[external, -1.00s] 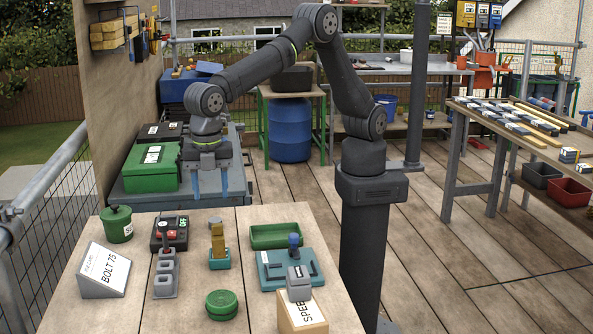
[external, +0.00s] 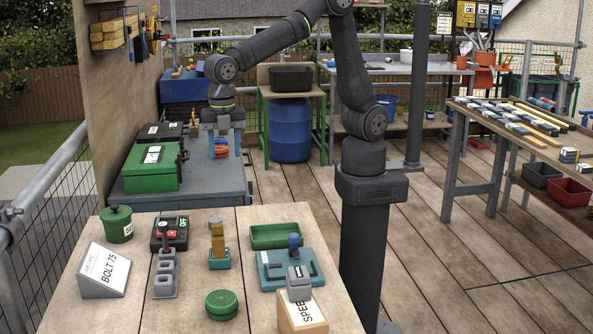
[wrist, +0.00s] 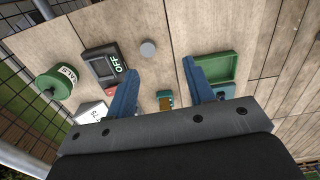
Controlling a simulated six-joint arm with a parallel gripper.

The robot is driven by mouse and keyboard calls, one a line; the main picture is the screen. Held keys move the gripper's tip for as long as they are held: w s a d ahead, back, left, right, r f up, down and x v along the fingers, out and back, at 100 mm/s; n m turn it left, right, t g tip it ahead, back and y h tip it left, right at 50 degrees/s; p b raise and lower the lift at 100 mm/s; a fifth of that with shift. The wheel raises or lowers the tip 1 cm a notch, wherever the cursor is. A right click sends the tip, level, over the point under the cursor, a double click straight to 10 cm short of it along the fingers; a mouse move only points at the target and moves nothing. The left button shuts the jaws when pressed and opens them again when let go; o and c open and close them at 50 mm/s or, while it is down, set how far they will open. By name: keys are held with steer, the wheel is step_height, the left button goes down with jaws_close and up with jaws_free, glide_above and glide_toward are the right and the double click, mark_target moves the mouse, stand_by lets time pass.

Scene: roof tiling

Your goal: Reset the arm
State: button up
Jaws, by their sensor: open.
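My gripper (external: 224,146) hangs above the far workbench, beyond the near wooden table, with its blue fingers pointing down. Its fingers are apart and nothing is between them. In the wrist view my gripper (wrist: 162,82) also shows open and empty above the table.
A green tray (external: 279,236), a teal fixture (external: 275,280), a round green lid (external: 221,304) and a green pot (external: 118,223) stand on the near table. A green case (external: 151,172) sits left of my gripper. A blue barrel (external: 290,130) stands behind. The air above the table is clear.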

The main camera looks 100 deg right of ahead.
steer(key=s+d+f, duration=0.3)
steer(key=s+d, duration=0.7)
steer(key=d, duration=0.1)
steer(key=a+f, duration=0.3)
steer(key=a, duration=0.2)
steer(key=shift+s+a+f+n, duration=0.3)
steer(key=shift+s+a, duration=0.1)
steer(key=d+r, duration=0.4)
steer(key=d, duration=0.2)
steer(key=w+a+r, duration=0.2)
steer(key=w+a, duration=0.7)
steer(key=shift+w+a+r, duration=0.2)
steer(key=shift+w+a, duration=0.15)
steer(key=shift+w, duration=0.05)
